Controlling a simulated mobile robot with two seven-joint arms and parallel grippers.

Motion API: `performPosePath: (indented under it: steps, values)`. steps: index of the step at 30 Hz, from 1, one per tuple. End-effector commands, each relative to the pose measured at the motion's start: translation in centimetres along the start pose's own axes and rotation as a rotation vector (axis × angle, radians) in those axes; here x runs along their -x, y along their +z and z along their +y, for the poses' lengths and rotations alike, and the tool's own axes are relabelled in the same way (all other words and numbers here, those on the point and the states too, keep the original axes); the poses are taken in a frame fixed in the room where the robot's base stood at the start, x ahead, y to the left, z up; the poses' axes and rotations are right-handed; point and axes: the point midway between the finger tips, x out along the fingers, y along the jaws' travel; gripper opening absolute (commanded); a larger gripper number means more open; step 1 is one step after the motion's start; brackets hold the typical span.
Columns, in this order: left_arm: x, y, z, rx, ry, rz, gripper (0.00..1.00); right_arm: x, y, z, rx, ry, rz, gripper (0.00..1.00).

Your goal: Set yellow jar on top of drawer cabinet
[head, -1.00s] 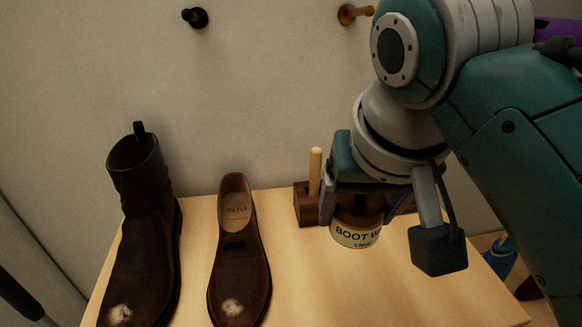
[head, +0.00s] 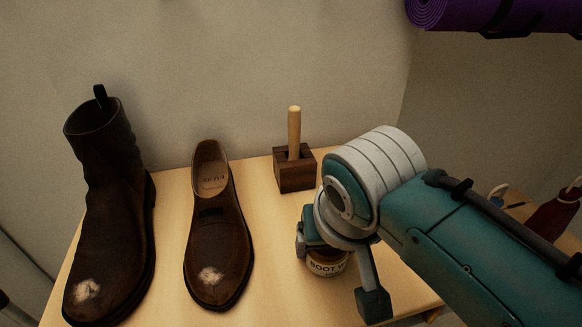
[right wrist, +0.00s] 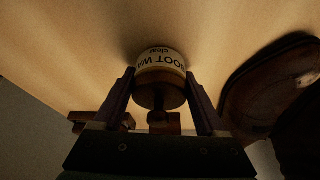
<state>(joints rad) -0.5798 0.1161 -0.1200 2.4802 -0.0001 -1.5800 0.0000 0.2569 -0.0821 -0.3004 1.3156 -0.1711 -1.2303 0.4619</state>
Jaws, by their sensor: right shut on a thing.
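The jar (head: 327,266) has a cream-yellow label reading "BOOT WA…" and "clear". Its brown lid (right wrist: 160,95) shows in the right wrist view. My right gripper (right wrist: 160,82) is shut on the jar, one finger on each side. In the head view the gripper (head: 322,250) hides the jar's upper part. The jar is upright at or just above a light wooden top (head: 265,230); I cannot tell if it touches. No drawer fronts show, so I cannot tell whether this top is the drawer cabinet's. My left gripper is not in view.
A tall brown boot (head: 105,200) and a brown loafer (head: 215,235) stand on the left of the wooden top. A dark block with an upright wooden stick (head: 295,170) stands at the back. A rolled purple mat (head: 490,15) is at upper right.

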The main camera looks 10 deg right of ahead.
Motion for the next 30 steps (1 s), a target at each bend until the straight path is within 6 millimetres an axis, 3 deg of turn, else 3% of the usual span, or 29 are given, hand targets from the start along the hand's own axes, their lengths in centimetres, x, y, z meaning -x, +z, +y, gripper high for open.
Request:
performPosePath:
  steps: [8,9,15,23,26,30]
  values:
    - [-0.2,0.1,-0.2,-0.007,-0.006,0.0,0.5,-0.3,0.0,0.0,-0.001,-0.001,0.003,0.0]
    - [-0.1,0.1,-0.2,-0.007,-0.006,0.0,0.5,-0.3,0.1,0.0,0.0,0.0,0.001,0.78]
    - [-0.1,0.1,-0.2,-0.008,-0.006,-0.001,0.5,-0.3,0.1,0.0,-0.001,0.0,0.0,1.0]
    - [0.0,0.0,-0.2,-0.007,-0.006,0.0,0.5,-0.1,0.0,0.0,0.0,0.0,0.0,1.0]
    - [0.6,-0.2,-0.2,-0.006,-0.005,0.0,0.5,0.9,-0.1,0.0,0.0,-0.001,0.001,1.0]
    - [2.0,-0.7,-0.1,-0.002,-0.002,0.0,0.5,3.8,-0.2,0.0,-0.001,-0.001,0.002,1.0]
